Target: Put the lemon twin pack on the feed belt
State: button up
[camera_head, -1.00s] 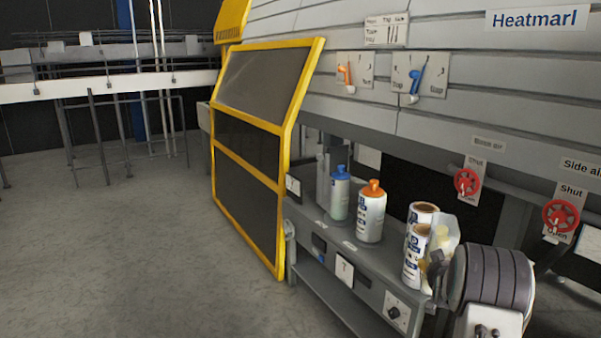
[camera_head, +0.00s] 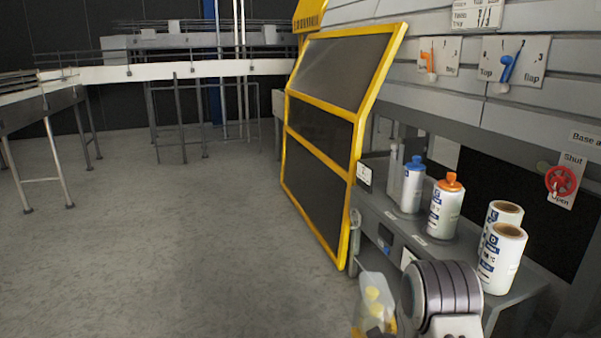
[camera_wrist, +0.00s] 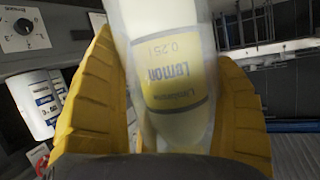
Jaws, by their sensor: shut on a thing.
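A yellow-framed guard door (camera_head: 352,175) stands left of the bench. The floor (camera_head: 190,240) at left is clear.

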aim_at(376, 310)
jog(key=shift+s+a+f, duration=0.15)
jog(key=shift+s+a, duration=0.05)
jog(key=shift+a, duration=0.25)
jog(key=shift+s+a+f, duration=0.15)
jog(key=shift+s+a, duration=0.05)
jog(key=shift+a, duration=0.2)
notch_tip(376, 310, up, 16)
jog(key=p, duration=1.5)
jog(key=shift+f, duration=0.25)
jog(key=shift+s+r+p, duration=0.3)
jog(key=shift+s+r, duration=0.1)
jog(key=v, duration=0.3)
jog(key=shift+d+r, duration=0.1)
jog(key=shift+r, duration=0.05)
jog(key=shift+d, duration=0.1)
